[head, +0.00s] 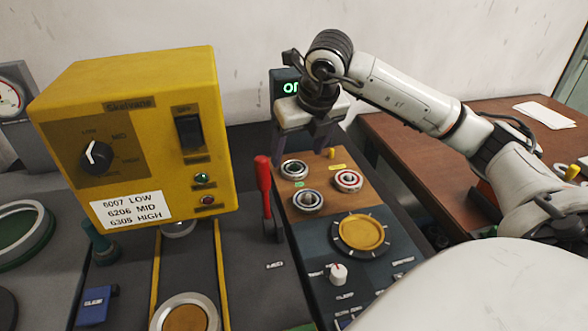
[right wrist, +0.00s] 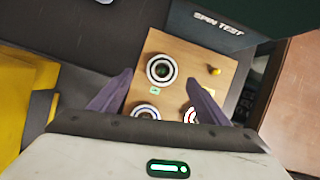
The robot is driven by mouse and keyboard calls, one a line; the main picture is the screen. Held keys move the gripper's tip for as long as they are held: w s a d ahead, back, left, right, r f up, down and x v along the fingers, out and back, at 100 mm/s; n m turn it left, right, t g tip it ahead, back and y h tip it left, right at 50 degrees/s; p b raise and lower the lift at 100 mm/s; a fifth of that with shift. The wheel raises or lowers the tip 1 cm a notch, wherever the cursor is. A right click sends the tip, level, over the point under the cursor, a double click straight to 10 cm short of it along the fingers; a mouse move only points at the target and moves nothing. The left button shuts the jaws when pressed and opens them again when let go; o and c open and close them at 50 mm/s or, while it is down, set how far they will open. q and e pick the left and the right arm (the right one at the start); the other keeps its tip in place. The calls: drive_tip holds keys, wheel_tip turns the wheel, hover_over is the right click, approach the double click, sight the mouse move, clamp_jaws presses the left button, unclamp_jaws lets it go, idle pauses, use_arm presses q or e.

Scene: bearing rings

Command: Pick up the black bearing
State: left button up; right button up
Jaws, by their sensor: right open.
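The black bearing (head: 293,170), a pale ring with a dark inner band, lies flat at the far left of a wooden board (head: 321,190). It shows between my fingers in the right wrist view (right wrist: 162,69). My right gripper (head: 299,148) is open and empty, pointing down above the board's far end, with the fingertips apart from the bearing. It also shows in the right wrist view (right wrist: 160,80). A red-banded bearing (head: 348,181) and a blue-tinted bearing (head: 308,201) lie nearer on the board. My left gripper is out of view.
A yellow control box (head: 135,130) stands tall at the left. A red-handled lever (head: 263,174) rises beside the board. A yellow peg (head: 330,153) stands on the board. A round brass-coloured dial (head: 361,233) is nearer. A brown table (head: 400,150) is at the right.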

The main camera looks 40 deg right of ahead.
sight(295, 166)
drive_tip(key=x, duration=0.5)
drive_tip(key=shift+s+d+f, duration=0.15)
drive_tip(key=shift+s, duration=0.05)
drive_tip(key=c, duration=1.3)
